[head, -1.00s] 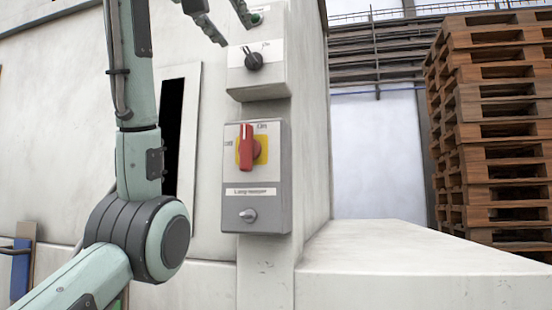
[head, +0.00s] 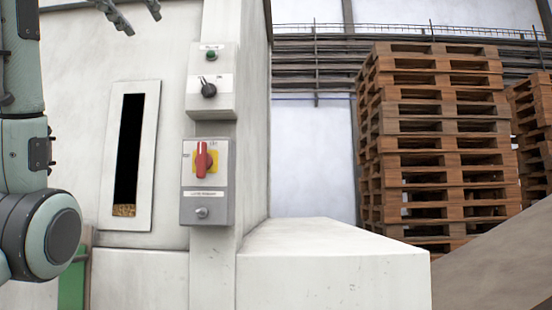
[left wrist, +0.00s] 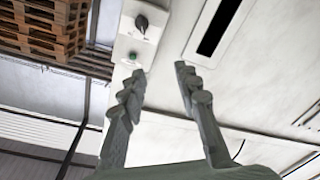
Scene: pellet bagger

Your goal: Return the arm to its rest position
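My left gripper (head: 143,25) is at the top edge of the head view, up and left of the control boxes, apart from them. Its two fingers are spread with nothing between them; the left wrist view also shows it open (left wrist: 157,72). My left arm (head: 25,150) runs along the left edge of the head view. My right gripper is in neither view.
The upper box (head: 210,103) has a green button (head: 211,55) and black knob (head: 208,88). The lower box (head: 190,209) has an upright red handle (head: 201,160). A slotted window (head: 145,150) is left of them. Pallets (head: 440,140) stand right, behind a white ledge (head: 340,280).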

